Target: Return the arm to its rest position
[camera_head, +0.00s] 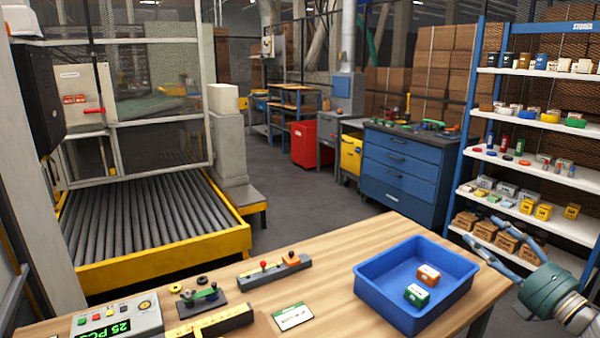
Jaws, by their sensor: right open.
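My right gripper (481,231) comes in from the lower right, beside the blue tray's right side. Its two fingers are spread and I see nothing between them. The blue tray (376,278) stands at the right end of the wooden table (345,246). Inside it are an orange and white box (428,275) and a green and white box (416,295), close together. My left gripper is not in view.
A shelf rack (541,72) with small goods stands behind my right gripper. The table also bears a counter box (118,318), clamp fixtures (274,270) and a white card (294,316). A roller conveyor (145,215) is at left, a blue drawer cabinet (402,170) behind.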

